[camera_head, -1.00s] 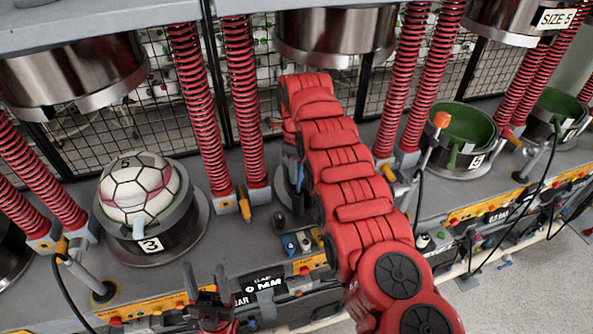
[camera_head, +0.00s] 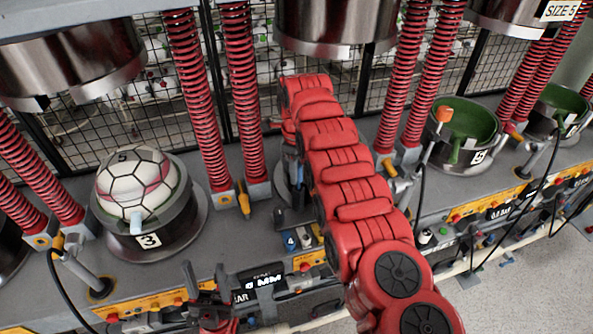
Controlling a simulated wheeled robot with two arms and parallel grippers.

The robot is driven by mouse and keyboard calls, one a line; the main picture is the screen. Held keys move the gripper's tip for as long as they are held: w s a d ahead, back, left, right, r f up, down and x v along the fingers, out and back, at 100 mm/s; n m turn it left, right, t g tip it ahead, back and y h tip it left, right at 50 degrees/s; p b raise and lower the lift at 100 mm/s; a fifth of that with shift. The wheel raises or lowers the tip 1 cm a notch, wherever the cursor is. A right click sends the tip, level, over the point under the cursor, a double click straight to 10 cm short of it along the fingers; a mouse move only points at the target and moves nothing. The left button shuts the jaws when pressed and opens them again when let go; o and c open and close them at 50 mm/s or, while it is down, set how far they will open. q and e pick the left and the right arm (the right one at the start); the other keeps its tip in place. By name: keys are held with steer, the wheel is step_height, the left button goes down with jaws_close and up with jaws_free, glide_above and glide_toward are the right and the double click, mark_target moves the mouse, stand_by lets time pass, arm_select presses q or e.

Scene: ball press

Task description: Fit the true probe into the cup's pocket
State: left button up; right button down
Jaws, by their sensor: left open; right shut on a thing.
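My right arm (camera_head: 350,190) reaches up the middle and bends down at its far end; its gripper and whatever it holds are hidden behind it. A grey base (camera_head: 286,204) at the middle station shows only partly beside the arm, so its cup and pocket are hidden. A small blue block marked 4 (camera_head: 290,241) stands in a row with other small blocks (camera_head: 305,238) in front of that station; I cannot tell which probe is which. My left gripper (camera_head: 207,288) is open and empty at the bottom, in front of the bench.
A white ball (camera_head: 133,184) sits in the cup marked 3 (camera_head: 185,222) at left. Green-lined cups (camera_head: 464,130) stand at right. Red spring columns (camera_head: 243,100) and steel press heads (camera_head: 335,38) frame the stations. A display panel (camera_head: 262,281) is on the bench front.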

steer(key=shift+f, duration=0.3)
steer(key=shift+f+b, duration=0.7)
stand_by(0.3)
steer(key=shift+f+b, duration=0.6)
steer(key=shift+f, duration=0.1)
steer(key=c, duration=0.6)
jaws_free()
steer(key=shift+r, duration=0.15)
steer(key=shift+r, duration=0.1)
